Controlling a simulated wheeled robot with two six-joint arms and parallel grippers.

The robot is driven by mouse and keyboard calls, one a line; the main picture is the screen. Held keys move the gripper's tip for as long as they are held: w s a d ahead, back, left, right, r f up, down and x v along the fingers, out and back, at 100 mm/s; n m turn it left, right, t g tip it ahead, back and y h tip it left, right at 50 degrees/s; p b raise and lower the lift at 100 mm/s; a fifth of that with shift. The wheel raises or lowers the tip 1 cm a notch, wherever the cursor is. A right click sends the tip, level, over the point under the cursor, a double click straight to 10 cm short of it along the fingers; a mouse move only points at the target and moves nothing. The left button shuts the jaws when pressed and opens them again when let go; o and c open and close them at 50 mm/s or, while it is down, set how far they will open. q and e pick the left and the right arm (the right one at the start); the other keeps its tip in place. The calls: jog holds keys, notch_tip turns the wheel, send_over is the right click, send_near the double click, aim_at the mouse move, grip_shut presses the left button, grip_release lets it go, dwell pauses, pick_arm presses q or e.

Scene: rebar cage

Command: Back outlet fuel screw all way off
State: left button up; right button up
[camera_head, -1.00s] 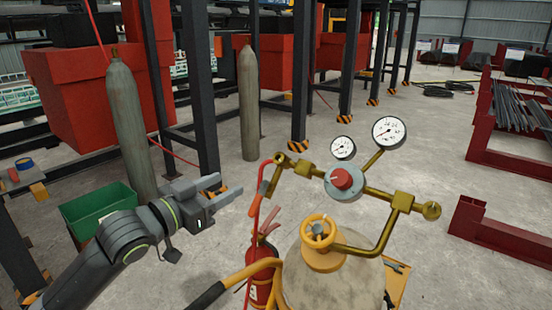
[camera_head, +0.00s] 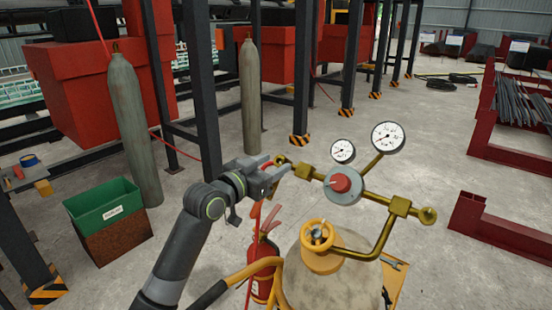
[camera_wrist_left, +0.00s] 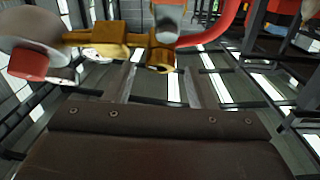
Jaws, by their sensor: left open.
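A brass regulator (camera_head: 309,173) with a red knob (camera_head: 341,183) and two round gauges stands on a pale gas cylinder (camera_head: 338,278). Its left end has a brass outlet fitting (camera_head: 282,159), with a red hose by it. My left gripper (camera_head: 277,167) is open at this outlet, its fingertips overlapping the fitting in the head view. In the left wrist view, the brass fitting (camera_wrist_left: 161,56) shows just beyond and between the open fingers (camera_wrist_left: 159,82), with a blurred grey part (camera_wrist_left: 168,24) above it. I cannot tell whether the fingers touch it. My right gripper is not in view.
A red fire extinguisher (camera_head: 263,265) stands below the outlet, beside the cylinder. A yellow handle with a black grip (camera_head: 207,297) is at the front. A green bin (camera_head: 103,206) stands at the left, with two grey cylinders behind.

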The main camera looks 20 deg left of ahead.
pick_arm(q)
jog(key=shift+x, duration=0.9)
